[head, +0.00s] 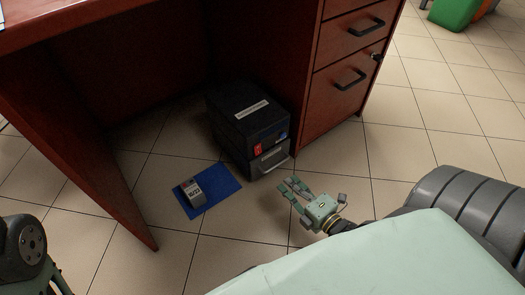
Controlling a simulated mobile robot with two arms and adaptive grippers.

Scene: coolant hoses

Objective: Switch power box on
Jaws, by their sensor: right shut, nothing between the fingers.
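A black box (228,128), which looks like the power box, stands on the tiled floor under the desk. It has a white label on top, and a red tag, a small blue spot and a grey handle-like part on its front.
A small grey device (194,191) with a white label lies on a blue mat (222,184) left of the box. The wooden desk (335,100) has drawers on the right and a side panel (75,165) on the left. Green and orange objects (455,12) stand at the top right.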

